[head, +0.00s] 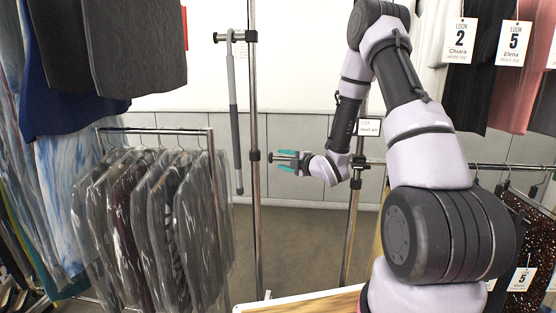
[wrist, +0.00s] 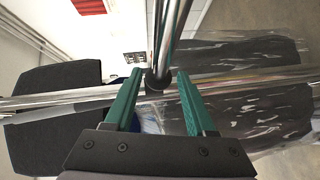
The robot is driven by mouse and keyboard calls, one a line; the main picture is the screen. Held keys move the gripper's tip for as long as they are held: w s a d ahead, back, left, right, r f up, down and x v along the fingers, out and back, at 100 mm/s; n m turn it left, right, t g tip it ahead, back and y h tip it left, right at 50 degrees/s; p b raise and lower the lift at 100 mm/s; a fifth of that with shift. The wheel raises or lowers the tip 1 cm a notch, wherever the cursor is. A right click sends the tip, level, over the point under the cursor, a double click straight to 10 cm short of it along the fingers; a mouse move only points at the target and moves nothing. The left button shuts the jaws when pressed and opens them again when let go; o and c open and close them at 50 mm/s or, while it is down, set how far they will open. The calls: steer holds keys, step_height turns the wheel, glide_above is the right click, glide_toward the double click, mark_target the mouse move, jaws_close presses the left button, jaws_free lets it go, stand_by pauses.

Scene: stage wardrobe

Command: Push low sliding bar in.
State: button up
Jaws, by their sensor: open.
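The low sliding bar (head: 283,158) is a thin horizontal bar at mid-height by the left chrome post (head: 256,220). It has a dark end next to that post's black collar. In the wrist view, my gripper (wrist: 157,82) is open. A chrome tube (wrist: 168,35) runs from the top of that view to a black round fitting (wrist: 157,81) between the fingertips. I cannot tell whether the fingers touch the bar; my wrist hides part of it.
Bagged garments (head: 150,220) hang on a rail at left; their plastic also shows in the wrist view (wrist: 260,110). A grey pole (head: 233,110) hangs from a high stub bar. A small sign (head: 369,127) is on the right post (head: 352,230). Tagged clothes (head: 512,80) hang at right.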

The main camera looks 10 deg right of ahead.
mark_target(281, 159)
steer(key=shift+x, duration=1.75)
jaws_close()
